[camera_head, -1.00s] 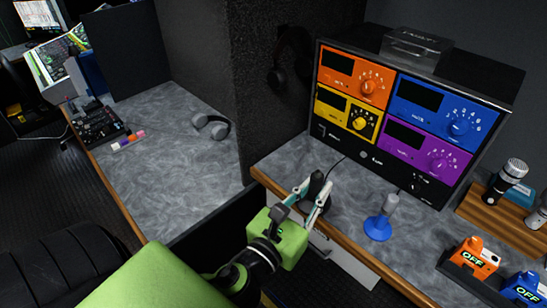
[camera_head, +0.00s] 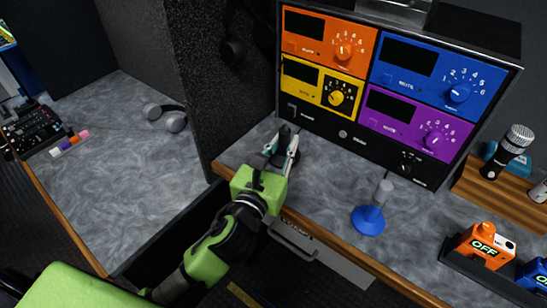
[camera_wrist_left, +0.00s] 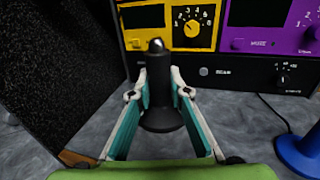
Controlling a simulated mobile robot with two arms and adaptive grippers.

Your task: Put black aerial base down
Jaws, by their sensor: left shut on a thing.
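The black aerial base (camera_head: 285,133) is a dark cone-like piece with a wide round foot, upright in front of the radio rack. My left gripper (camera_head: 281,150) is shut on it, with a finger on either side of its stem. In the left wrist view the base (camera_wrist_left: 160,95) stands between the fingers of the gripper (camera_wrist_left: 160,80). Its foot is at or just above the grey desktop; I cannot tell if it touches. My right gripper is not in view.
The rack with orange, yellow, blue and purple panels (camera_head: 375,85) stands just behind. A blue aerial base (camera_head: 368,220) with a grey stem is to the right. Orange and blue switch boxes (camera_head: 484,244) sit further right. A dark partition (camera_head: 225,80) rises on the left.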

